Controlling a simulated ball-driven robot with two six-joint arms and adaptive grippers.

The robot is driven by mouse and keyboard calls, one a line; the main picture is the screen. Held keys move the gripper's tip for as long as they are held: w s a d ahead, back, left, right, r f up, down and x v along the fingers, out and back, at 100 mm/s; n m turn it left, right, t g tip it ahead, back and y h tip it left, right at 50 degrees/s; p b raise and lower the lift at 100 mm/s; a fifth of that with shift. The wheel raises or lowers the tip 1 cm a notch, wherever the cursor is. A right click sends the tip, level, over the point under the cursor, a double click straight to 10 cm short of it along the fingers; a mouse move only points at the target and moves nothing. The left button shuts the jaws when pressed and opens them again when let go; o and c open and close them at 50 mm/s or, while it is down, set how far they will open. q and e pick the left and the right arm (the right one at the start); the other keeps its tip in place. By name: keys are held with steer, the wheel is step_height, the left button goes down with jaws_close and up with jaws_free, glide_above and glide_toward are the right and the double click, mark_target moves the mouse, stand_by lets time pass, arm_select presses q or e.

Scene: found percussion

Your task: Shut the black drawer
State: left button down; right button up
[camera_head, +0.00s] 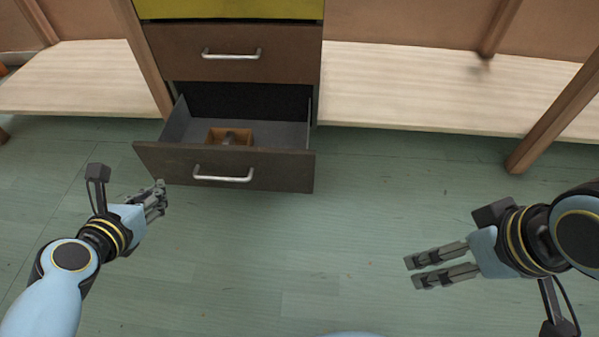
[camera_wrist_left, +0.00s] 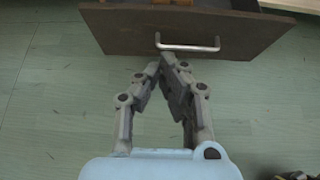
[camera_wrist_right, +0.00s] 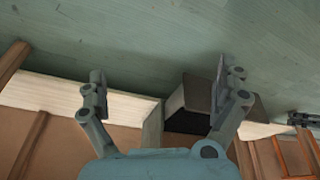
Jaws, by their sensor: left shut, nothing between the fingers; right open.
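The black drawer (camera_head: 272,172) is the bottom drawer of a cabinet and is pulled well out, with a silver bar handle (camera_head: 223,174) on its front. A small orange-brown box (camera_head: 216,135) with something grey in it sits inside, toward the front. In the left wrist view the drawer front (camera_wrist_left: 118,32) lies just past the fingertips. My left gripper (camera_head: 161,190) is shut and empty, by the left part of the drawer front; I cannot tell whether it touches. My right gripper (camera_head: 408,271) is open and empty, above the floor, right of the drawer and well apart from it.
A brown drawer (camera_head: 170,45) above is closed, under a yellow one (camera_head: 230,8). Pale wooden shelves (camera_head: 430,88) lie low on both sides of the cabinet. A wooden post (camera_head: 560,115) stands at right. The green floor (camera_head: 300,240) in front is clear.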

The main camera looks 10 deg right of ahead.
arm_select(q)
step_height(320, 180, down, 2)
steer(key=b, duration=0.6)
glide_toward(194, 154)
step_height(194, 154, down, 3)
steer(key=w, duration=0.1)
steer(key=w+b, duration=0.1)
steer(key=w+d+b, duration=0.1)
steer(key=shift+w+f, duration=0.2)
steer(key=shift+f, duration=0.2)
steer(key=shift+w+d+r+b, duration=0.15)
steer(key=shift+w+d+b, duration=0.1)
steer(key=shift+w+b, duration=0.35)
steer(key=shift+w, duration=0.1)
arm_select(e)
step_height(194, 154, down, 10)
steer(key=a+t, duration=0.1)
steer(key=t, duration=0.7)
steer(key=shift+y, duration=0.3)
steer(key=shift+w+r, duration=0.15)
